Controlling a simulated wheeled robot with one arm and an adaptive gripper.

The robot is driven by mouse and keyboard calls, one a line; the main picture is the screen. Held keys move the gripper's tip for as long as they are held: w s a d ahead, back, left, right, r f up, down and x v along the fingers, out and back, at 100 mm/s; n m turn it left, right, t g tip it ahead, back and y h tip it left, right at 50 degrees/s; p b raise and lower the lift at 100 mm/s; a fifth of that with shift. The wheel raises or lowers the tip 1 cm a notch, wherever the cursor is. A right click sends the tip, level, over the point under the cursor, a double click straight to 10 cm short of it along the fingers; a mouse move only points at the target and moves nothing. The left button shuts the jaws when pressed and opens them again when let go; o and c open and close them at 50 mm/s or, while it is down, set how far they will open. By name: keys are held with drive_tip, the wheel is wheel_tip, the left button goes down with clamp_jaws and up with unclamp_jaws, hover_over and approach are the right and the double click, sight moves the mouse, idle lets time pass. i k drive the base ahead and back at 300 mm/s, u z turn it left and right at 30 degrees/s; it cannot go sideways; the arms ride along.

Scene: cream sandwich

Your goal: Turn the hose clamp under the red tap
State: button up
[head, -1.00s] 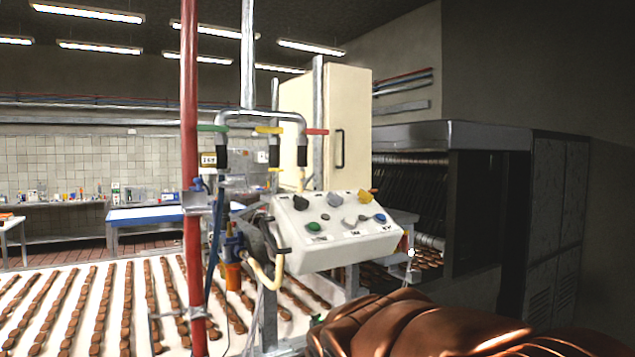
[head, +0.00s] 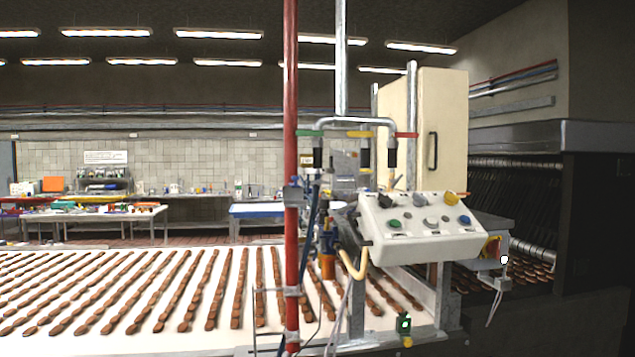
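The red tap (head: 406,135) is the right one of three taps on the grey overhead pipe, beside a green tap (head: 309,134) and a yellow tap (head: 359,134). Below the red tap is a short dark fitting (head: 392,157). A hose clamp cannot be made out at this size. My gripper is not in view.
A white control box (head: 425,232) with several knobs stands below the taps. A red vertical pipe (head: 291,200) stands left of them. A conveyor (head: 120,258) with rows of brown biscuits spreads across the left, and a dark machine (head: 520,185) stands at the right.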

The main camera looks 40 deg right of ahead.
sight(395, 181)
drive_tip(key=u, duration=0.75)
drive_tip(key=k, duration=1.1)
drive_tip(key=z, duration=1.15)
drive_tip(key=i, duration=0.35)
drive_tip(key=z, duration=0.05)
